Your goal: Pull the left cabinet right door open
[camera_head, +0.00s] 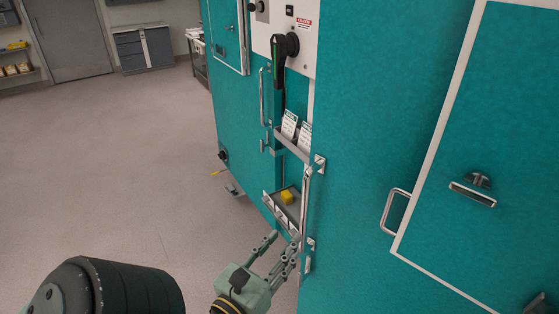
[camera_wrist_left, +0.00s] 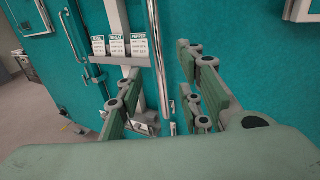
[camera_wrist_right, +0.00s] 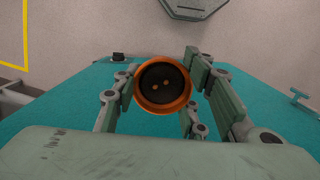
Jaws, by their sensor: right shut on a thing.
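Two tall teal cabinets stand side by side: the left cabinet (camera_head: 236,100) and the right cabinet (camera_head: 350,120). A long vertical bar handle (camera_head: 305,205) runs along the edge by the gap between them; a shorter one (camera_head: 263,97) is on the left cabinet. My left gripper (camera_head: 286,243) is open beside the lower end of the long handle. In the left wrist view a vertical bar (camera_wrist_left: 171,70) stands beyond the spread fingers; I see no contact. My right gripper (camera_wrist_right: 163,88) shows only in its wrist view, shut on an orange-rimmed round thing (camera_wrist_right: 146,103) with a dark centre.
A loop handle (camera_head: 393,208) juts from the right cabinet. The floor (camera_head: 120,160) at left is clear.

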